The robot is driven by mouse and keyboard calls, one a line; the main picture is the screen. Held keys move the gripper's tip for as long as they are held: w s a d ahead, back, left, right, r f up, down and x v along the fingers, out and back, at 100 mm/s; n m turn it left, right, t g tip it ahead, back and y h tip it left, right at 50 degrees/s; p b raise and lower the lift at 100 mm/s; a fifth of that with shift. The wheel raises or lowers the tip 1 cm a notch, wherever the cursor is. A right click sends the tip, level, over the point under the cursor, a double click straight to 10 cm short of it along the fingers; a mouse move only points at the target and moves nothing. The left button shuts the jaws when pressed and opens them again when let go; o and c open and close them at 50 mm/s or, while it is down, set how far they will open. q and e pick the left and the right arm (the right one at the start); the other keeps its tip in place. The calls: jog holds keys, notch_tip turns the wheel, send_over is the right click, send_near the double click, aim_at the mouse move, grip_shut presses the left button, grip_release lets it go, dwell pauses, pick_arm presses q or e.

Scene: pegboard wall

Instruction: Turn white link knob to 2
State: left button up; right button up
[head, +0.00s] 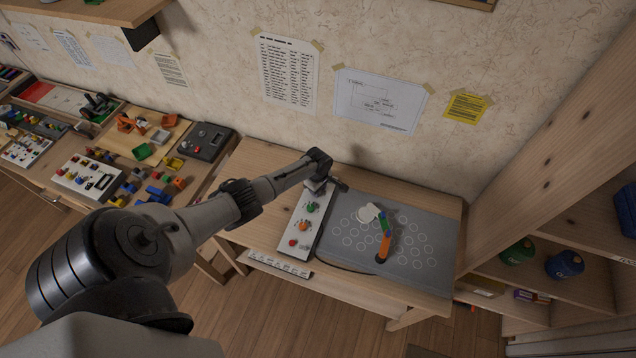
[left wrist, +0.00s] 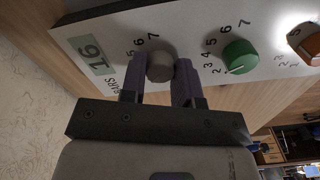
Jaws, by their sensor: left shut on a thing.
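The white link knob (left wrist: 160,66) shows as a pale grey-white round knob on the white control panel (left wrist: 110,50) in the left wrist view. My left gripper (left wrist: 160,78) is shut on it, one finger on each side. The numbers 5, 6 and 7 show beside the knob; its other numbers are hidden by the fingers, and I cannot tell where it points. In the head view my left gripper (head: 320,184) is at the far end of the panel (head: 286,250) and hides the knob. My right gripper is not in view.
A green knob (left wrist: 238,56) and an orange knob (left wrist: 308,42) follow along the panel, then a red knob (head: 292,243). Right of the panel lies a grey board (head: 430,220) with circles, a coloured jointed linkage (head: 385,243) and a white disc (head: 367,213). A wall stands behind.

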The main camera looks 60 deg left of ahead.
pick_arm(q)
jog(key=shift+n+p, duration=0.75)
jog(key=shift+n, duration=0.35)
jog(key=o, duration=0.9)
jog(key=shift+r+p, duration=0.4)
jog(key=shift+r, duration=0.1)
jog(key=shift+r+p, duration=2.15)
jog(key=shift+r, duration=4.25)
